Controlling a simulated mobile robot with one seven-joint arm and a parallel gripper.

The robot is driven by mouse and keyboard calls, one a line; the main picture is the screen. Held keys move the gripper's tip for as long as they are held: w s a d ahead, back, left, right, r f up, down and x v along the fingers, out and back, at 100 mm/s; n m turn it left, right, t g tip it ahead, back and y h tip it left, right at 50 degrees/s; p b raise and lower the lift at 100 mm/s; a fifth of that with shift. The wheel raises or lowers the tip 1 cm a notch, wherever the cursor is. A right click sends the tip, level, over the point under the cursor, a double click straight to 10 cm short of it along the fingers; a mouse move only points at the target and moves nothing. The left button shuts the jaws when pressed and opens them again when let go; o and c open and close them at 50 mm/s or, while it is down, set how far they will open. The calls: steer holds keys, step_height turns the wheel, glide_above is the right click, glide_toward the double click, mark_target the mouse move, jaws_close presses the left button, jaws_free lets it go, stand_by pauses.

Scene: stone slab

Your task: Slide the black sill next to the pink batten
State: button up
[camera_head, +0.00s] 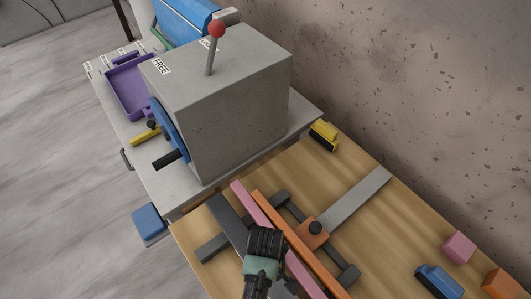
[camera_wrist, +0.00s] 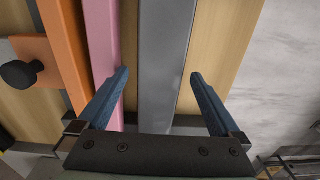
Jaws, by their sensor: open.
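The black sill (camera_head: 226,218) is a dark grey bar lying lengthwise on the wooden table; it also shows in the wrist view (camera_wrist: 166,50). The pink batten (camera_head: 247,204) lies alongside it, and in the wrist view (camera_wrist: 103,45) a narrow strip of wood separates the two. My gripper (camera_wrist: 160,73) is open above the sill, one finger on each side of it in the picture. The left finger overlaps the pink batten's edge and the right finger is over bare wood. Whether the fingers touch anything cannot be told. In the head view my arm hides the sill's near part.
An orange batten (camera_head: 290,238) lies beyond the pink one, beside an orange block with a black knob (camera_head: 315,228) and a grey bar (camera_head: 352,201). Dark crossbars (camera_head: 212,248) lie there too. A grey box (camera_head: 240,115) with a red-tipped lever stands behind. Loose blocks (camera_head: 459,247) lie right.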

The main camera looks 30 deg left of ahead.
step_height(320, 180, up, 10)
steer(key=shift+r+b, duration=0.25)
steer(key=shift+b, duration=0.15)
stand_by(0.4)
